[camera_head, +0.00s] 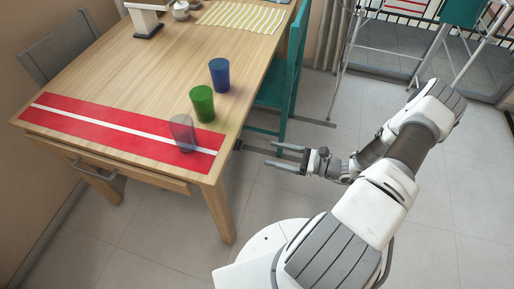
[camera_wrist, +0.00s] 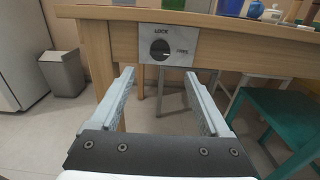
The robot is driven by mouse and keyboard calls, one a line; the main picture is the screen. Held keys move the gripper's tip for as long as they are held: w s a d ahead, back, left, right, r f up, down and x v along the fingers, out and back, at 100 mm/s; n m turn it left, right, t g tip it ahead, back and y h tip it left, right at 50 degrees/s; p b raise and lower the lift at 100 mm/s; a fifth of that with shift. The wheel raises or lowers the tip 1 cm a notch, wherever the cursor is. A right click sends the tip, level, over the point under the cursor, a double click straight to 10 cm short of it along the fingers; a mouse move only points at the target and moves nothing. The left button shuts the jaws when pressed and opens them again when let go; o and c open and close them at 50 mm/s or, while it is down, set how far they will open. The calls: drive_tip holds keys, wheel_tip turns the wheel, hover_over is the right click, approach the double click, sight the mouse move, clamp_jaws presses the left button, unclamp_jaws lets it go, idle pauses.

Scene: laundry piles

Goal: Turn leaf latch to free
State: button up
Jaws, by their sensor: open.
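The leaf latch is a dark round knob (camera_wrist: 160,49) on a light grey plate (camera_wrist: 184,59) fixed to the table's wooden side rail, in the wrist view. The word LOCK is printed above the knob, and a smaller label at its right is too blurred to read surely. I cannot tell exactly where the knob points. My gripper (camera_wrist: 160,75) is open and empty, its two fingers reaching toward the rail on either side below the knob, apart from it. In the head view my gripper (camera_head: 272,155) is off the table's right edge.
The wooden table (camera_head: 130,75) carries a red runner (camera_head: 85,112), a clear cup (camera_head: 182,133), a green cup (camera_head: 202,104) and a blue cup (camera_head: 220,74). A teal chair (camera_head: 283,85) stands close to its right side. Floor (camera_head: 270,205) is free near my gripper.

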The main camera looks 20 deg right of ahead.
drive_tip(key=v, duration=0.6)
drive_tip(key=shift+d, duration=0.15)
drive_tip(key=shift+s, duration=0.15)
